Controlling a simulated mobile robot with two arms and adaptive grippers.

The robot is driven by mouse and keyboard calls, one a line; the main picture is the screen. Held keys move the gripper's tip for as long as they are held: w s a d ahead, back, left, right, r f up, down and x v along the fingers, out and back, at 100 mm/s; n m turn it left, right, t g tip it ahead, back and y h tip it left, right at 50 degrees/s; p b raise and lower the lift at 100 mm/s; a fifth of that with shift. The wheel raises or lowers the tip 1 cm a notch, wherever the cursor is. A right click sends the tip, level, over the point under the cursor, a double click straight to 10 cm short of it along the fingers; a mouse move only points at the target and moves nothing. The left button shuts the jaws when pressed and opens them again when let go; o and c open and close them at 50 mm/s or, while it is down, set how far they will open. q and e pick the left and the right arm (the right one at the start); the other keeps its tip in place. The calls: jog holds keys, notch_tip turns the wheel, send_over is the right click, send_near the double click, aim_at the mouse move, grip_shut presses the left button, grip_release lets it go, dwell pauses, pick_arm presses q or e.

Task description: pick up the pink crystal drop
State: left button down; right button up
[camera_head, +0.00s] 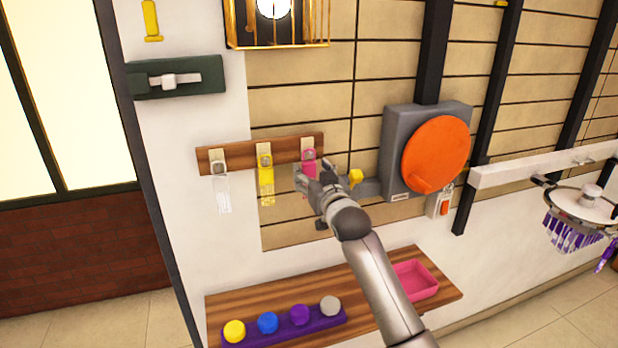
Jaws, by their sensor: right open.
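The pink crystal drop (309,157) hangs from the right-hand hook of a wooden rack (239,155) on the wall. Its lower part is hidden behind my right gripper (306,177). My right gripper is open, right at the pink drop in the picture; I cannot tell whether its fingers are around the drop or in front of it. A yellow drop (266,185) hangs on the middle hook and a clear drop (223,192) on the left hook. My left gripper is not in view.
A grey box with an orange disc (436,154) is on the wall to the right. Below, a wooden shelf (240,301) holds a purple strip with several coloured knobs and a pink tray (415,281). A gold cage (277,44) hangs above the rack.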

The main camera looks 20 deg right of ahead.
jog(key=c, duration=1.1)
jog(key=shift+r, duration=0.15)
